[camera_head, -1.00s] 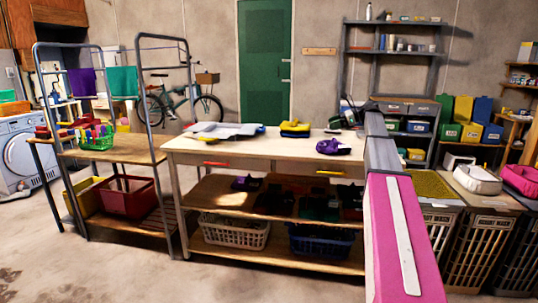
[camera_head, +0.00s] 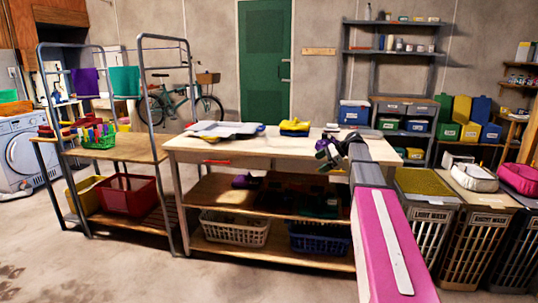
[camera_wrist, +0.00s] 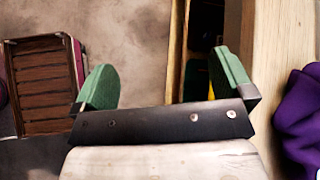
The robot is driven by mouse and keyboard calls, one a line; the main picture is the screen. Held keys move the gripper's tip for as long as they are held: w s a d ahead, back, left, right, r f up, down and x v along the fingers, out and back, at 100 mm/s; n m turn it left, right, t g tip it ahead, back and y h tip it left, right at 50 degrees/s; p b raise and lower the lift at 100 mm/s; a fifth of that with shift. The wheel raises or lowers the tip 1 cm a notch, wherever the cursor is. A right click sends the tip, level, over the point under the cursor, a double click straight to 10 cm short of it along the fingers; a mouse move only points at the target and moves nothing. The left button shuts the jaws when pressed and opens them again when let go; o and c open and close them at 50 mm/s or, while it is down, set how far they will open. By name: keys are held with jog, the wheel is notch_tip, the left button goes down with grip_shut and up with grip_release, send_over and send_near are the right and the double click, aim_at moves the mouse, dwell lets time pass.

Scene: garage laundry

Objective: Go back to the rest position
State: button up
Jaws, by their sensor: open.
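My gripper (camera_head: 330,154) is at the end of my arm, in front of the right part of the white-topped table (camera_head: 270,143) in the head view. In the wrist view my gripper (camera_wrist: 168,82) has its two green fingers spread wide with nothing between them. Below the fingers are bare floor and the table's wooden edge (camera_wrist: 275,70). A purple cloth (camera_wrist: 300,115) lies on the table to the right of the fingers, apart from them.
A yellow item (camera_head: 294,127) and grey folded cloth (camera_head: 222,129) lie on the table. A cart with a red basket (camera_head: 128,194) stands left. Hampers (camera_head: 478,240) stand right of my arm. A white basket (camera_head: 235,228) is on the low shelf. The floor in front is clear.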

jog(key=s+a+f+n+g+h, duration=0.1)
jog(key=s+f+n+h, duration=0.4)
jog(key=s+f, duration=0.9)
jog(key=s+a+f+n+g+h, duration=0.1)
jog(key=s+a+f+n+h, duration=0.3)
jog(key=s+f+n, duration=0.7)
jog(key=s+f, duration=0.3)
jog(key=s, duration=0.4)
jog(key=shift+f+h, duration=0.3)
jog(key=shift+h, duration=0.1)
jog(key=shift+a, duration=0.1)
